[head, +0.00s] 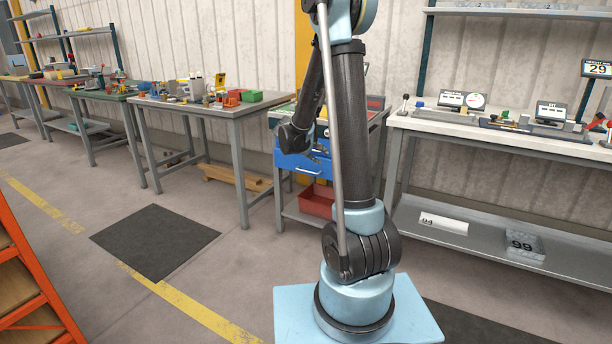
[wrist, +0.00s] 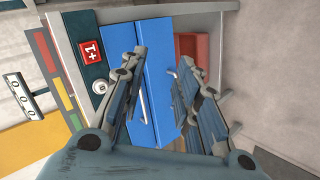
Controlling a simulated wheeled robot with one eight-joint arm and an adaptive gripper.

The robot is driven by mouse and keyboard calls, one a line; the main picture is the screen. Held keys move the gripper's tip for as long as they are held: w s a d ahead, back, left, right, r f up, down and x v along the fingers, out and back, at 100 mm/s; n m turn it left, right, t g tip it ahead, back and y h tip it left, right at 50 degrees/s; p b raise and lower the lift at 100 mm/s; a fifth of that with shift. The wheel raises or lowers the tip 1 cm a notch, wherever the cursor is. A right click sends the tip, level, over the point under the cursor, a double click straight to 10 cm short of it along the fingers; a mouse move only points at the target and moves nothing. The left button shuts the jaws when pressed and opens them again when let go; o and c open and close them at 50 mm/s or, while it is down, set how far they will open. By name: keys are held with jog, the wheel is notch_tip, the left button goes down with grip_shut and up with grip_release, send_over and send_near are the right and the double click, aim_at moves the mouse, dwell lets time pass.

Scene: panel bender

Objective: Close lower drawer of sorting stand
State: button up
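The sorting stand (head: 282,196) stands between two workbenches, partly hidden behind my arm. Its blue lower drawer (head: 296,163) appears pulled out toward me in the head view, with a pale handle on its front. The wrist view is turned sideways and shows two blue drawer fronts side by side, with the lower drawer (wrist: 158,65) on the right. My gripper (wrist: 163,58) is open and empty, its two fingers apart in front of the blue fronts. Contact with the drawer cannot be told. In the head view the gripper is mostly hidden by the arm.
A red bin (head: 317,198) sits on the stand's shelf below the drawers. A workbench with small parts (head: 190,106) is on the left, and another with gauges (head: 490,130) is on the right. An orange rack (head: 28,275) stands at front left. The floor between is clear.

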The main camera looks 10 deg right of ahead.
jog(key=w+a+f+n+t+h, duration=0.1)
jog(key=w+a+f+n+t, duration=0.15)
jog(key=w+a+f, duration=0.55)
jog(key=w+a+f+n+t+h, duration=0.1)
jog(key=w+a+f+n+t, duration=0.15)
jog(key=w+f, duration=0.6)
jog(key=x, duration=0.5)
jog(key=f+x, duration=0.1)
jog(key=x, duration=0.9)
jog(key=shift+w+d+f, duration=0.1)
jog(key=shift+f, duration=0.25)
grip_shut()
